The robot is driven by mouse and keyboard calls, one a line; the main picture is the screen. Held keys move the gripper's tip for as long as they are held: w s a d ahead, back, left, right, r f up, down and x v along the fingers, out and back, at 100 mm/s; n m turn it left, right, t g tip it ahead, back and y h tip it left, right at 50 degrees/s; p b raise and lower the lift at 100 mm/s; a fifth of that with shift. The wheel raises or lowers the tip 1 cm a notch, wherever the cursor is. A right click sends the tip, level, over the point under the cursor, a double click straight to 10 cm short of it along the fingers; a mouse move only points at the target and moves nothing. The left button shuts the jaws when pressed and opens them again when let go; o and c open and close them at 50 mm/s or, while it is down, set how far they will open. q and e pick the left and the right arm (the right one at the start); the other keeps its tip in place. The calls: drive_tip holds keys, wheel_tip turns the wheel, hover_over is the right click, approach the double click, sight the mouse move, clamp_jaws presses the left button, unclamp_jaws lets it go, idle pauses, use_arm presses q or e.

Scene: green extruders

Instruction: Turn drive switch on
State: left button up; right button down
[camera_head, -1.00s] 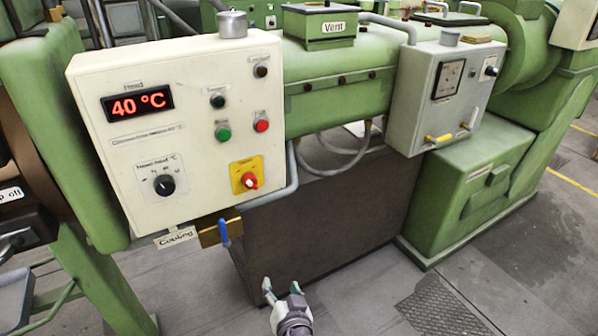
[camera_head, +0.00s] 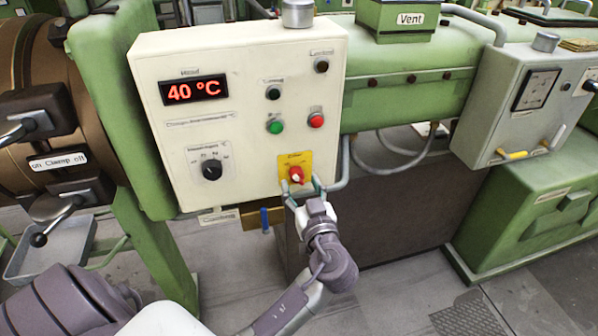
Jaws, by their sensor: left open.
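The drive switch is a red rotary knob (camera_head: 296,174) on a yellow plate (camera_head: 305,160) at the lower right of the white control panel (camera_head: 250,110). A small label above it is too blurred to read surely. My left gripper (camera_head: 303,186) is just below the knob, its fingers pointing up at it. The fingers are spread, one toward each side of the knob's lower part. Whether they touch it I cannot tell. My right gripper is not in view.
The panel also has a black dial (camera_head: 211,169), a green button (camera_head: 274,127), a red button (camera_head: 316,120) and a display (camera_head: 194,89) reading 40 °C. A blue-handled valve (camera_head: 265,219) is below. A grey pipe (camera_head: 345,165) runs beside the panel's lower right.

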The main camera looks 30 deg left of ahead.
use_arm(q)
drive_tip(key=shift+p+x, duration=0.3)
drive_tip(key=shift+x, duration=1.1)
clamp_jaws()
